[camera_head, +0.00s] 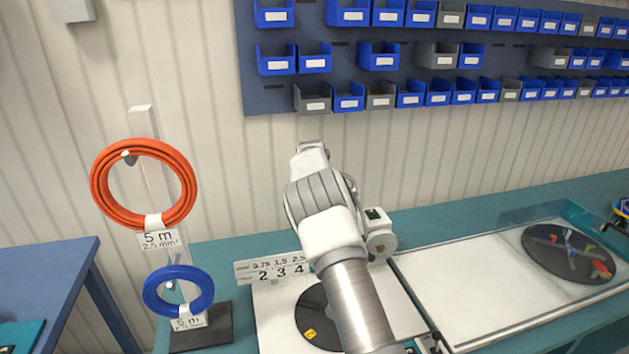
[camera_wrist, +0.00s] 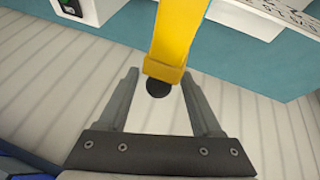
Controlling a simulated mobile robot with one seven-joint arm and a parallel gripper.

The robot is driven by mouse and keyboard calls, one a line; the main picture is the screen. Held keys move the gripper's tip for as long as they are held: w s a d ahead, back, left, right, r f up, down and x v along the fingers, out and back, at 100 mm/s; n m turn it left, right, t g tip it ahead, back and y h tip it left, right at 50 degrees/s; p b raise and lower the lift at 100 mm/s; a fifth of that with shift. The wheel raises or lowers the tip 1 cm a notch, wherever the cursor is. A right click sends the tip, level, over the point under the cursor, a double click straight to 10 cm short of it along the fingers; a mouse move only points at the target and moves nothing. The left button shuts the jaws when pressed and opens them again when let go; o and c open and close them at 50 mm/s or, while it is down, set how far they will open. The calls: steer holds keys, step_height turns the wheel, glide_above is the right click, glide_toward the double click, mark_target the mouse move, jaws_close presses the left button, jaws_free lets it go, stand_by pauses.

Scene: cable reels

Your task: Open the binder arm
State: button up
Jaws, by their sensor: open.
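A yellow arm (camera_wrist: 172,35), which looks like the binder arm, comes down from the top of the wrist view and ends in a black round tip (camera_wrist: 158,88). My gripper (camera_wrist: 158,77) is open, with one grey finger on each side of the yellow arm's end. Gaps show on both sides, and I see no contact. In the head view my own arm hides the gripper and the yellow arm. A white housing with a green button (camera_wrist: 78,7) is at the wrist view's top left; it seems to match the white box (camera_head: 376,215) beside my arm in the head view.
An orange cable coil (camera_head: 101,190) and a blue coil (camera_head: 150,296) hang on a stand at the left. A black disc (camera_head: 311,322) lies partly behind my arm. Blue bins (camera_head: 378,54) line the wall. A covered dark disc (camera_head: 545,262) is at the right of the teal bench (camera_head: 455,218).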

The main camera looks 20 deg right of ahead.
steer(key=b+v, duration=0.2)
steer(key=v, duration=1.1)
steer(key=shift+s+r, duration=0.25)
steer(key=shift+r, duration=0.05)
steer(key=shift+c, duration=0.2)
